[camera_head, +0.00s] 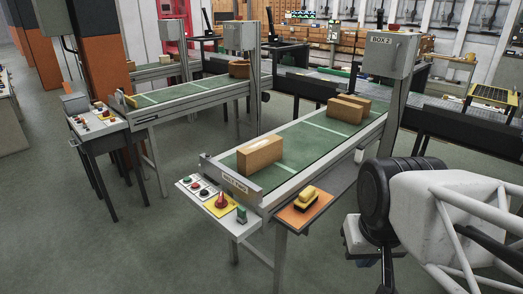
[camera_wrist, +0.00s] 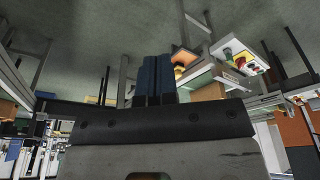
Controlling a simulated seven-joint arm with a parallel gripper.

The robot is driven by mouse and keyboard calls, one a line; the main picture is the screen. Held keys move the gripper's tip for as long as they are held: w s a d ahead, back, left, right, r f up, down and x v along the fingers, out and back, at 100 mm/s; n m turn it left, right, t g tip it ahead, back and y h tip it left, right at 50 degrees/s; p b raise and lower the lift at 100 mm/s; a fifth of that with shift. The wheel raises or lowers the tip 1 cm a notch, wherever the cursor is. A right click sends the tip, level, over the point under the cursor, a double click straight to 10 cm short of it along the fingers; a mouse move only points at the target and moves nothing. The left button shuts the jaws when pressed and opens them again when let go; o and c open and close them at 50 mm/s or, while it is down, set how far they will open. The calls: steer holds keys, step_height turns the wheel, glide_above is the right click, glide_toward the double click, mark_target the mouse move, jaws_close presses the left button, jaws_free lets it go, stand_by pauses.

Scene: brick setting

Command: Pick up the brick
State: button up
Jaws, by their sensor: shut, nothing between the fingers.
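A tan brick (camera_head: 260,153) lies at the near end of the green conveyor belt (camera_head: 290,146), close to the end plate. Two more tan bricks, a nearer one (camera_head: 341,112) and one just behind it (camera_head: 354,102), sit farther back on the same belt. In the wrist view, my gripper (camera_wrist: 153,62) has its two dark blue fingers pressed together with nothing between them. In the head view my arm is at the lower right, to the right of the belt and apart from the bricks.
A control panel (camera_head: 204,207) with buttons juts from the belt's near end. An orange side shelf (camera_head: 303,211) holds a yellow object (camera_head: 307,198). A grey post with a box (camera_head: 390,52) stands beside the belt. A second conveyor (camera_head: 170,98) runs at the left. Floor between is clear.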

steer(key=o, duration=1.8)
steer(key=w+a+r+n, duration=0.1)
steer(key=w+r+n, duration=0.25)
steer(key=w, duration=0.65)
steer(key=w+a+r+n, duration=0.1)
steer(key=w+r+n, duration=0.25)
steer(key=w, duration=0.65)
steer(key=n+h, duration=0.2)
steer(key=n, duration=1.7)
glide_above(262, 143)
steer(key=s, duration=0.2)
steer(key=f, duration=1.2)
steer(key=a+f, duration=0.1)
steer(key=f, duration=0.5)
steer(key=shift+f, duration=0.2)
steer(key=shift+w+a+f+n, duration=0.15)
steer(key=shift+w+f+n, duration=0.15)
steer(key=shift+w, duration=0.05)
